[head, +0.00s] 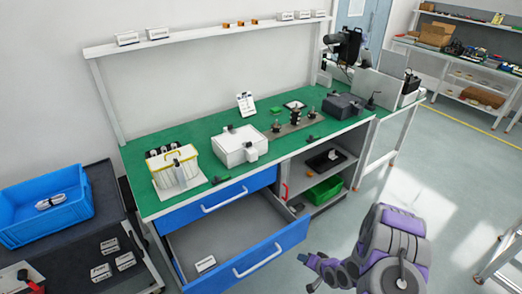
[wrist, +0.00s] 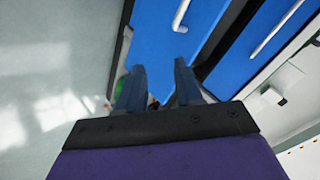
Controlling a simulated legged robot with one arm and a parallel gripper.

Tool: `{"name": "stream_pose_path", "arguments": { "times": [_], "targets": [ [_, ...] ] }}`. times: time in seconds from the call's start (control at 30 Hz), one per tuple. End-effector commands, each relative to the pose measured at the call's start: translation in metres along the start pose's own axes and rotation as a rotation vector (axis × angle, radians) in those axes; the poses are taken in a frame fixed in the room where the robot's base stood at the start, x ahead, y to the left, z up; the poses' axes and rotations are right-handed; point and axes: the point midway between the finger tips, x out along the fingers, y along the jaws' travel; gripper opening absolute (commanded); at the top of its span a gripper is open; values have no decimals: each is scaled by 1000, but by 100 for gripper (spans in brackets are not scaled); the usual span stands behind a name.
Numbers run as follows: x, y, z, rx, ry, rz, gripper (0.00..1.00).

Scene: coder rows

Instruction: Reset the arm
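My arm (head: 390,245), purple and grey, is at the lower right of the head view, bent low over the floor. My gripper (head: 305,270) is in front of the bench, just right of the pulled-out lower blue drawer (head: 268,252). In the wrist view my gripper (wrist: 158,75) shows two dark fingers standing apart with nothing held between them. Blue drawer fronts (wrist: 165,40) with light handles lie beyond the fingertips. Whether the gripper touches the drawer cannot be told.
The open lower drawer holds a small white box (head: 205,263). The green-topped bench (head: 200,133) carries several devices. A green bin (head: 323,190) sits on the lower shelf. A blue crate (head: 45,208) stands on a cart at left.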

Motion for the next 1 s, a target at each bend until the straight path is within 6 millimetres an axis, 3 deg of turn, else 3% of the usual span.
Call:
{"name": "stream_pose_path", "arguments": {
  "times": [0.03,0.2,0.53,0.77,1.0],
  "targets": [
    [-8,-6,-15,-38,-1,35,35],
    [-38,-15,-43,-135,-36,167,35],
    [-116,-46,-84,-266,-105,399,35],
    [-182,-74,-90,-314,-175,532,35],
    [-254,-107,-78,-335,-259,636,35]
  ]
}}
